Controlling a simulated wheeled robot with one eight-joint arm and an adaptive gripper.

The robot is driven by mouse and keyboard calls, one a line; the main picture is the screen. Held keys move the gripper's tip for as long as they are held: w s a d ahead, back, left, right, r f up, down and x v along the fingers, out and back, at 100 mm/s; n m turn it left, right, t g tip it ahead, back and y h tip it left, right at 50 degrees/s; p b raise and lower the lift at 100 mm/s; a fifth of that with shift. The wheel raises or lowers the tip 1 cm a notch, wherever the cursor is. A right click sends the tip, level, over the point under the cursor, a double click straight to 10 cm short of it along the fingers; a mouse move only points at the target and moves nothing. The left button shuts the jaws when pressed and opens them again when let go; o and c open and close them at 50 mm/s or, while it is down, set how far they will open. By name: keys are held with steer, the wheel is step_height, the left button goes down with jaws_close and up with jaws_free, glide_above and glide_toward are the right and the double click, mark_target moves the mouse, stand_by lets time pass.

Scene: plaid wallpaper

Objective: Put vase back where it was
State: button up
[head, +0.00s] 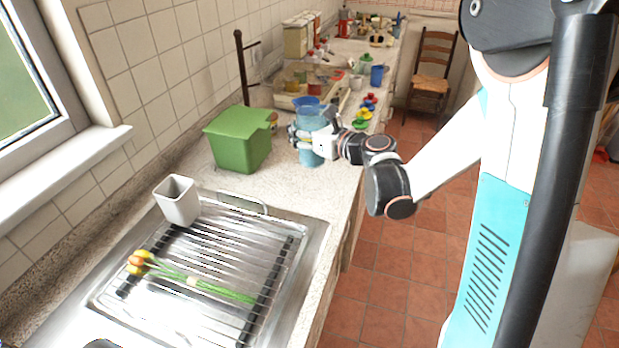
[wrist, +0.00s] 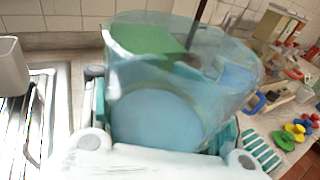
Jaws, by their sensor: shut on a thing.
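The vase (head: 310,121) is a see-through blue glass vessel with a wide mouth, standing upright on or just above the counter beside the green box. My gripper (head: 312,137) is shut around its sides. In the wrist view the vase (wrist: 160,115) fills the middle, between the gripper's fingers (wrist: 160,128), and the green box shows through its glass. Whether its base touches the counter I cannot tell for sure. Orange and yellow tulips (head: 190,279) lie on the drying rack of the sink.
A green lidded box (head: 238,142) stands left of the vase. A white square cup (head: 177,201) stands at the sink's back edge. Behind the vase are a blue mug (head: 377,75), colourful small toys (head: 366,110) and a cluttered tray (head: 290,88). Bare counter (head: 290,185) lies in front of the vase.

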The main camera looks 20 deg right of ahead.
steer(key=w+r+n+g+y+p, duration=0.15)
steer(key=w+r, duration=0.25)
steer(key=r, duration=0.4)
steer(key=shift+t+y, duration=0.25)
steer(key=f+b, duration=0.3)
steer(key=f, duration=0.6)
steer(key=f+b, duration=0.3)
steer(key=f, duration=0.7)
steer(key=shift+s+a+f+b, duration=0.2)
steer(key=shift+f+b, duration=0.1)
steer(key=shift+b, duration=0.05)
steer(key=o, duration=1.6)
steer(key=shift+o, duration=0.2)
steer(key=shift+r, duration=0.15)
steer(key=p+v, duration=0.2)
steer(key=v, duration=1)
steer(key=shift+p, duration=0.35)
